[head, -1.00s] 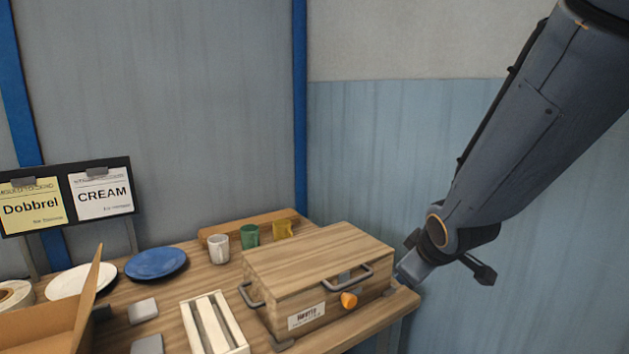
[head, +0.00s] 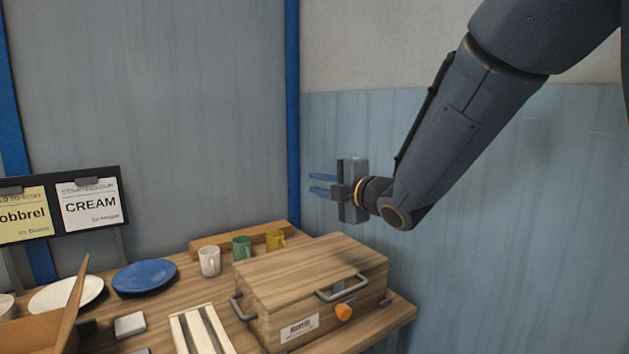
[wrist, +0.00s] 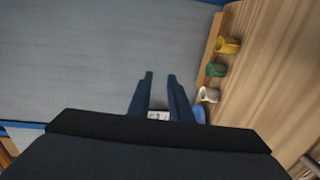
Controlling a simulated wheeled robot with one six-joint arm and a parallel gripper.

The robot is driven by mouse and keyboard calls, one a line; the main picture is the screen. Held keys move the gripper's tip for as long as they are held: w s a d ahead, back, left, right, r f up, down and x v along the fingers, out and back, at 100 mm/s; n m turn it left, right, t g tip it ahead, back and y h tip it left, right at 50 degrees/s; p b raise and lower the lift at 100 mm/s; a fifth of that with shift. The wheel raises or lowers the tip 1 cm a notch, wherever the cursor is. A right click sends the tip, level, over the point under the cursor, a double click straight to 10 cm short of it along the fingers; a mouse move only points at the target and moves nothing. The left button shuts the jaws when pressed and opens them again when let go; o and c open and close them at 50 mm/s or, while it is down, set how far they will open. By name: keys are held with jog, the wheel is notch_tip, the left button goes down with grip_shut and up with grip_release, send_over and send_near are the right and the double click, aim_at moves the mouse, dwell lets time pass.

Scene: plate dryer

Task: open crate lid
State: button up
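The wooden crate (head: 280,315) stands on the table, its flat wooden lid (head: 305,267) shut. A grey bar handle (head: 344,288) is at its front right, and another grey handle (head: 242,308) is on its left end. An orange knob (head: 343,312) sits on the front. My gripper (head: 318,184) is above and behind the crate, apart from it, with its fingers pointing left. In the wrist view the two fingers (wrist: 160,82) are spread with nothing held between them. The crate's lid is not clearly identifiable in the wrist view.
White (head: 209,262), green (head: 242,247) and yellow (head: 275,240) mugs stand behind the crate near a wooden strip. A blue plate (head: 144,277), a white plate (head: 66,294), a slatted rack (head: 203,332) and an open box (head: 40,330) lie to the left. The air above the crate is free.

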jog(key=shift+x, duration=1.2)
grip_shut()
dwell(0.6)
grip_release()
jog(key=b+v, duration=0.1)
jog(key=v, duration=0.6)
jog(key=shift+s+d, duration=0.3)
